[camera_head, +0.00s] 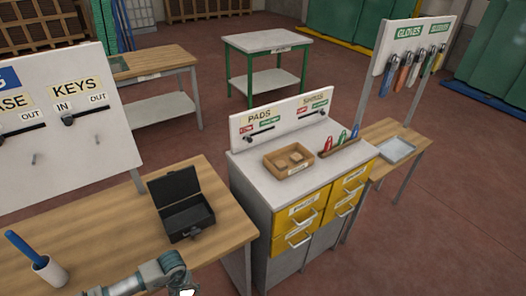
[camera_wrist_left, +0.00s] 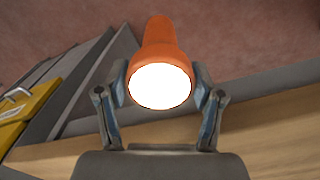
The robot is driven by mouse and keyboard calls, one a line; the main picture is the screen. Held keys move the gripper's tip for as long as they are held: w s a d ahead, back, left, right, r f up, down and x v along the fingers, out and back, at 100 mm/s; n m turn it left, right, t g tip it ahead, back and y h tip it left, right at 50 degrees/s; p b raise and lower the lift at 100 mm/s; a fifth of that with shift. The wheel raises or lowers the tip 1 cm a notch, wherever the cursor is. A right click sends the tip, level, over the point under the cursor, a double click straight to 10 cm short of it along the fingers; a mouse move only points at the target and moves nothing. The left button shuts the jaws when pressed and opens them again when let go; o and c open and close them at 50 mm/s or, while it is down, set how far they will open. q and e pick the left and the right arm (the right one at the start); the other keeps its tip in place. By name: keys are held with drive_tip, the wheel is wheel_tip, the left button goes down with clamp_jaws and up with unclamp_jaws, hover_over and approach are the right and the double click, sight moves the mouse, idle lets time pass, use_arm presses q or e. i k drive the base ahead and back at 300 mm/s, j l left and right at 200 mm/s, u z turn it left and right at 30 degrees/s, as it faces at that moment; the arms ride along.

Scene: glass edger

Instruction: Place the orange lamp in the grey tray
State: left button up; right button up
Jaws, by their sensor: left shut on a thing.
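The orange lamp (camera_wrist_left: 156,45) is in my left gripper (camera_wrist_left: 160,70) in the left wrist view. Its bright white lit end faces the camera, and the two fingers are closed on its sides. In the head view my left arm comes in at the bottom edge, over the front of the wooden bench; a small white patch shows under it, and the fingers are cut off. The grey tray (camera_head: 398,150) lies on the small wooden table at the right, far from my left gripper, and looks empty. My right gripper is in neither view.
An open black box (camera_head: 183,212) and a white cup (camera_head: 48,270) with a blue stick stand on the wooden bench (camera_head: 120,235). A cabinet (camera_head: 247,165) with yellow drawers, bearing a wooden box (camera_head: 275,166), stands between bench and tray. Gloves (camera_head: 405,72) hang behind the tray.

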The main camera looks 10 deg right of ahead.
sight(400, 152)
drive_tip(key=i+l+z, duration=0.15)
drive_tip(key=l+z, duration=0.3)
drive_tip(key=i+l+z, duration=0.2)
drive_tip(key=l+z, duration=0.25)
drive_tip(key=i+l+z, duration=0.2)
drive_tip(key=z, duration=0.25)
drive_tip(key=i+l+z, duration=0.15)
drive_tip(key=i+z, duration=0.3)
drive_tip(key=i+l+z, duration=0.1)
drive_tip(key=i, duration=0.45)
drive_tip(key=i+l+z, duration=0.1)
drive_tip(key=i+l, duration=0.2)
drive_tip(key=i, duration=0.25)
drive_tip(key=i+l+u, duration=0.1)
drive_tip(key=i+u, duration=0.3)
drive_tip(key=i+l+u, duration=0.25)
drive_tip(key=u, duration=0.15)
drive_tip(key=i+l+u, duration=0.65)
drive_tip(key=u, duration=0.15)
drive_tip(key=i+l, duration=0.25)
drive_tip(key=i, duration=0.2)
